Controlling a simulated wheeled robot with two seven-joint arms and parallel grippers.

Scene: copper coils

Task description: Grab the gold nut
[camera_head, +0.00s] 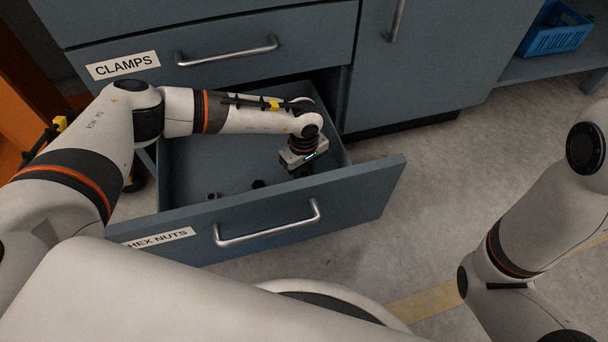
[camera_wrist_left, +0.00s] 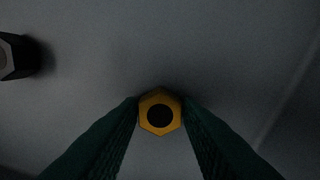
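The gold nut (camera_wrist_left: 145,115) is a hexagonal ring with a dark round hole, seen from above in the left wrist view. My left gripper (camera_wrist_left: 160,105) has its two dark green fingers against opposite sides of the nut, with no clear gap. In the head view my left gripper (camera_head: 303,158) points down into the right part of the open drawer. The gold nut cannot be made out there. Whether it rests on the drawer floor or is slightly raised is unclear. My right arm shows at the right, but its gripper is out of view.
The open HEX NUTS drawer (camera_head: 365,192) holds a grey nut (camera_head: 212,196), a dark nut (camera_head: 258,184) and another dark nut (camera_head: 304,172) beside my left gripper. Its walls surround the gripper. The closed CLAMPS drawer (camera_head: 300,30) is above. A blue crate (camera_head: 556,40) stands on a shelf.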

